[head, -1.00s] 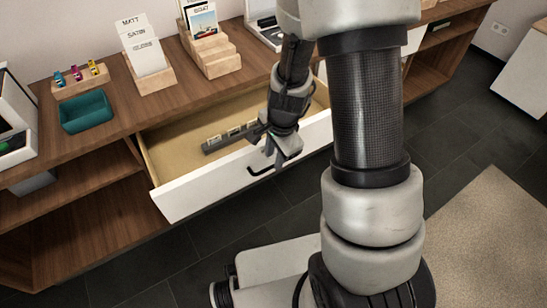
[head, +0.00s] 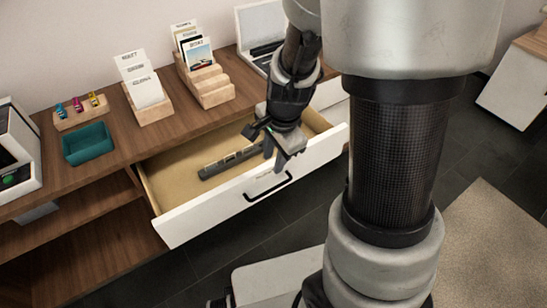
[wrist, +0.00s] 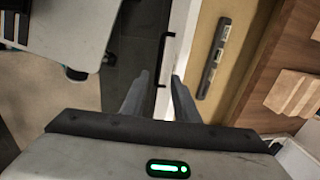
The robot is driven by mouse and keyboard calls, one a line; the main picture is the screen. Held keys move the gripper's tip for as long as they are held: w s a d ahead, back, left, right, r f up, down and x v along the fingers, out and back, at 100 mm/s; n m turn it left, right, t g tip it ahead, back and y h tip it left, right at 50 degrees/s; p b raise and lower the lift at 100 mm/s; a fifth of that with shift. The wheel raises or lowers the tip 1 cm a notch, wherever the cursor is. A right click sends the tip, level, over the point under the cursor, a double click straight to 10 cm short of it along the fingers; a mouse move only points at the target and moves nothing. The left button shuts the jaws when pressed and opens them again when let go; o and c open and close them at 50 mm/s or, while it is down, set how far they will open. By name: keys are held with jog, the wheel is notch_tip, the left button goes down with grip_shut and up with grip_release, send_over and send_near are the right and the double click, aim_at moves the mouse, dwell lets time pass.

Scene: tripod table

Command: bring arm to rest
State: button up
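My gripper (head: 272,148) hangs above the right part of an open drawer (head: 172,226), near its front panel. In the wrist view my gripper's two fingers (wrist: 155,95) stand apart with nothing between them, so it is open and empty. The drawer's white front and dark handle (head: 268,187) show below it in the head view. A grey bar-shaped holder (head: 232,163) with light labels lies in the drawer, left of my gripper and apart from it. The holder also shows in the wrist view (wrist: 213,59). My arm hides part of the drawer's right side.
On the wooden sideboard (head: 115,122) stand a teal tray (head: 88,143), a small wooden stand with coloured clips (head: 80,111), two wooden card holders (head: 152,107) (head: 205,82) and a laptop (head: 262,50). A white-and-black device (head: 15,150) stands at the left. Dark floor lies before the drawer.

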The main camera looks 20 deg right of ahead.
jog(key=s+r+n+t, duration=0.2)
jog(key=s+r+n, duration=0.45)
jog(key=r, duration=0.35)
jog(key=s+r+n+t, duration=0.2)
jog(key=s+r+n, duration=0.45)
jog(key=r, duration=0.45)
notch_tip(320, 180, up, 16)
jog(key=n+p, duration=0.1)
jog(key=p, duration=1.5)
jog(key=shift+r+h, duration=0.15)
jog(key=shift+h, duration=0.15)
jog(key=shift+w, duration=0.1)
